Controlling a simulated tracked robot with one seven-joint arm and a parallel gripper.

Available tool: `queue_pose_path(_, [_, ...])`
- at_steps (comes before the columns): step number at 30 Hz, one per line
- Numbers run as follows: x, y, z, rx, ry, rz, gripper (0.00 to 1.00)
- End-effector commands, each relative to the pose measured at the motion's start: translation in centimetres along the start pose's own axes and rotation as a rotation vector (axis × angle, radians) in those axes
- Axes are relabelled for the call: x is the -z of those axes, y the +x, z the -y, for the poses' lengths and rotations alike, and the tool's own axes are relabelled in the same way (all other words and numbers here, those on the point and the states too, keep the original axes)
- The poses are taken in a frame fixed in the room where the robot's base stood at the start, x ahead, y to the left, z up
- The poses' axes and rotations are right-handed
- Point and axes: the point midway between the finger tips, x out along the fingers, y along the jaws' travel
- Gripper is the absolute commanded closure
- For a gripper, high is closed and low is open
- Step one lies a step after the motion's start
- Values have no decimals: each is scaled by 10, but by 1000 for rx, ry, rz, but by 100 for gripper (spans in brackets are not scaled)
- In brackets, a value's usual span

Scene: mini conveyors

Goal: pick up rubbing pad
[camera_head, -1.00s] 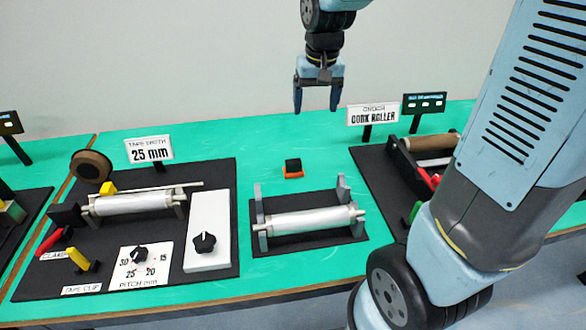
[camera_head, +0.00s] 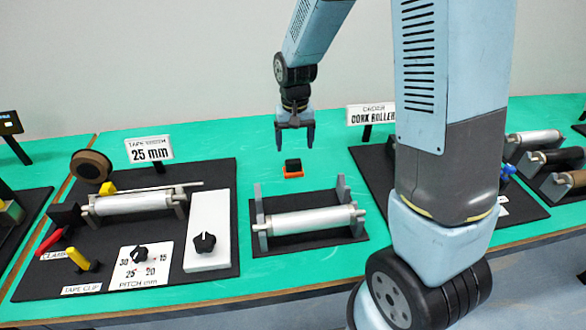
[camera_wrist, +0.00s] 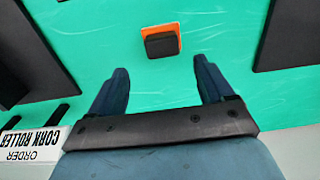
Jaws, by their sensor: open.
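The rubbing pad (camera_head: 293,169) appears to be the small block with a black top and an orange base, lying on the green bench top behind the middle roller stand. In the wrist view the pad (camera_wrist: 161,42) lies beyond the fingertips, roughly centred between them. My gripper (camera_head: 295,146) points down above the bench, near the pad. In the wrist view my gripper (camera_wrist: 162,75) has its two fingers spread wide with nothing between them. It does not touch the pad.
A silver roller (camera_head: 310,221) on a black stand is in front of the pad. A white panel with a knob (camera_head: 207,230) and a tape-winding station stand to the left. The "CORK ROLLER" sign (camera_head: 371,114) stands to the right. Green bench around the pad is clear.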

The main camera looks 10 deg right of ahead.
Motion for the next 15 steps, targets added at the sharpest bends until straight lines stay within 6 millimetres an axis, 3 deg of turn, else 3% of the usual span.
queue_pose_path(3, [-1,14,0,-1,0,2,19])
queue_pose_path(11, [-2,29,1,0,0,2,19])
queue_pose_path(15, [-6,49,4,-1,1,4,19])
